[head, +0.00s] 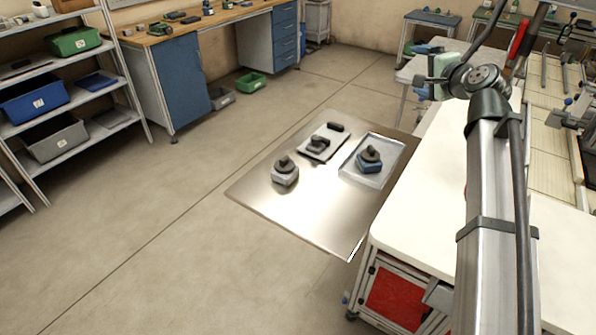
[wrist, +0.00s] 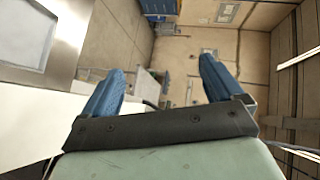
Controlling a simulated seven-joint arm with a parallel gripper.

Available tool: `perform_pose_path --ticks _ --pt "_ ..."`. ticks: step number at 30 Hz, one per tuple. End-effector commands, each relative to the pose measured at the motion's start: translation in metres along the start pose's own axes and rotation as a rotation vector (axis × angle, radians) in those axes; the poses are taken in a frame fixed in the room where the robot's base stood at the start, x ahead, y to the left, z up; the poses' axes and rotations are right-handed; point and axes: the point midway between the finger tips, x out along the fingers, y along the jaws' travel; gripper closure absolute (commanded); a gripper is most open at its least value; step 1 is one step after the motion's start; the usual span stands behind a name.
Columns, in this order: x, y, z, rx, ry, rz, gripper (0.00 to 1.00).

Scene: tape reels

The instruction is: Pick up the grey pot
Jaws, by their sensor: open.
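The grey pot (head: 285,178) stands upright at the left of a shiny metal sheet (head: 310,215). It has a light grey body and a dark knobbed top. A similar pot with a blue body (head: 370,166) stands in a shallow metal tray (head: 388,180) at the sheet's right. My gripper (head: 421,67) is raised at the upper right in the head view, well away from the grey pot. In the wrist view its blue fingers (wrist: 163,68) are spread with nothing between them. The grey pot is not visible there.
A pale board (head: 309,154) at the back of the sheet carries a dark knobbed piece (head: 318,144) and a dark block (head: 336,127). A white worktop (head: 425,215) lies right of the sheet, below my arm. The sheet's front is clear.

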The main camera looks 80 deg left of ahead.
Motion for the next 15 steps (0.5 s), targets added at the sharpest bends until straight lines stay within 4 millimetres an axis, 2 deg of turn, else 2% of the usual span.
perform_pose_path --ticks 1,6,10,15 --pt "0.013 0.002 0.030 -0.040 -0.043 0.050 0.06" --pt "0.038 0.016 0.114 -0.172 -0.157 0.235 0.06" --pt "0.048 0.028 0.171 -0.271 -0.222 0.380 0.06" --pt "0.048 0.042 0.239 -0.399 -0.279 0.569 0.06"
